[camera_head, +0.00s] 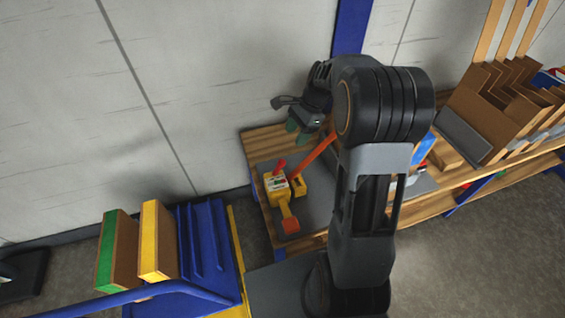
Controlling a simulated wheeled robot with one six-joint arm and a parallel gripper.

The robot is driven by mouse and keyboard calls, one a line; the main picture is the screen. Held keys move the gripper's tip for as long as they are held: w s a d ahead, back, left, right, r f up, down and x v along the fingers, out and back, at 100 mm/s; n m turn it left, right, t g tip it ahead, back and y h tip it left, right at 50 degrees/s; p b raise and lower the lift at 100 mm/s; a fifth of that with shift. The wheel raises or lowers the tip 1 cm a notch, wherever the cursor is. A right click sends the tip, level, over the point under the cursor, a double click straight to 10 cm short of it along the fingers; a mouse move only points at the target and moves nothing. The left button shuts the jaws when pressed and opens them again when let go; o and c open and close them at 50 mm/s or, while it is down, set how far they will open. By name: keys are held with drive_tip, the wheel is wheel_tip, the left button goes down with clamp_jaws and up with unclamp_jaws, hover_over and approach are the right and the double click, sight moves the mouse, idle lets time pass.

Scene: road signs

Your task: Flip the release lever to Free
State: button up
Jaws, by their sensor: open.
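A yellow device (275,185) with a pale label sits on a grey mat on the wooden bench. A short red lever (279,167) stands at its back end. A longer orange-red bar (316,154) slants up to the right from a small yellow block (298,186) beside it. An orange block (291,225) is at the device's front end. I cannot tell which part is the release lever, and the label is too small to read. My gripper (297,132) is open, with green fingertips pointing down, above and behind the device. My arm hides part of the bench.
A blue cart (200,245) with a yellow-faced board (157,240) and a green-faced board (115,250) stands at the left. Brown cardboard dividers (490,100) stand on the bench at the right. A grey wall is close behind the bench (262,138).

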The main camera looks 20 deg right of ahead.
sight(283, 160)
drive_tip(key=b+x, duration=0.1)
drive_tip(key=x, duration=1)
drive_tip(key=shift+a+f, duration=0.1)
drive_tip(key=shift+f, duration=0.25)
drive_tip(key=shift+c, duration=0.3)
clamp_jaws()
